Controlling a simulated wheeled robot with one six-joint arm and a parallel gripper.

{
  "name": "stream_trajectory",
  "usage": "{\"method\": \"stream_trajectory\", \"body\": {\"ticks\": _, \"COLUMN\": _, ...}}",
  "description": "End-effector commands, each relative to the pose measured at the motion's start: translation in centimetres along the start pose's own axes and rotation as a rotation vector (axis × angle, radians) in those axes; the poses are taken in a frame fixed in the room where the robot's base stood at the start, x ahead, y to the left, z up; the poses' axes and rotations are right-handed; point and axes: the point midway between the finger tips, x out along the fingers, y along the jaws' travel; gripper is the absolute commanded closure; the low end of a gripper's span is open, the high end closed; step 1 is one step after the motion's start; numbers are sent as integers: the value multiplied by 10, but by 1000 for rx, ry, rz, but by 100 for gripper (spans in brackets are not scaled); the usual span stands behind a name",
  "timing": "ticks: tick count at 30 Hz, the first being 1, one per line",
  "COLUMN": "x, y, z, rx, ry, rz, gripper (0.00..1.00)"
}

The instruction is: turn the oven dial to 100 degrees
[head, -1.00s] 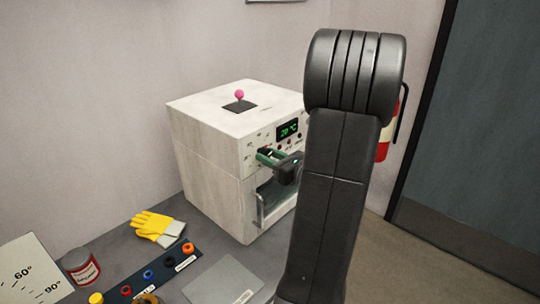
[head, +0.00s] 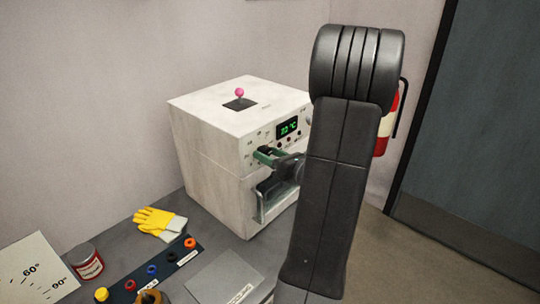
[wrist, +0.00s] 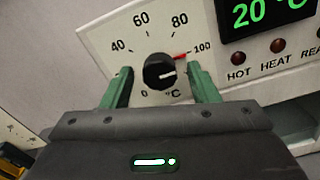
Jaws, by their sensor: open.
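The oven (head: 205,150) is a pale box with a green display (head: 288,129). The display reads 20 °C in the wrist view (wrist: 265,12). In the wrist view the oven dial (wrist: 160,72) is a round black knob on a white scale. My gripper (wrist: 159,68) is open, with one green finger on each side of the dial. I cannot tell whether either finger touches it. In the head view my gripper (head: 266,155) is at the oven's front, hiding the dial.
Below the dial is an opening with a metal handle (head: 262,207).

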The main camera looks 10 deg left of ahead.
Motion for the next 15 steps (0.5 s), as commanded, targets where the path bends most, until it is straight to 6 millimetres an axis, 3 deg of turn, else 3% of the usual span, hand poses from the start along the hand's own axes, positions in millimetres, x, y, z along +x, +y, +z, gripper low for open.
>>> {"method": "stream_trajectory", "body": {"ticks": 5, "x": -10, "y": -1, "z": 0, "rx": -2, "ry": -1, "rz": -1, "gripper": 46}}
{"method": "stream_trajectory", "body": {"ticks": 15, "x": -75, "y": -2, "z": -1, "rx": -2, "ry": -2, "rz": -5, "gripper": 46}}
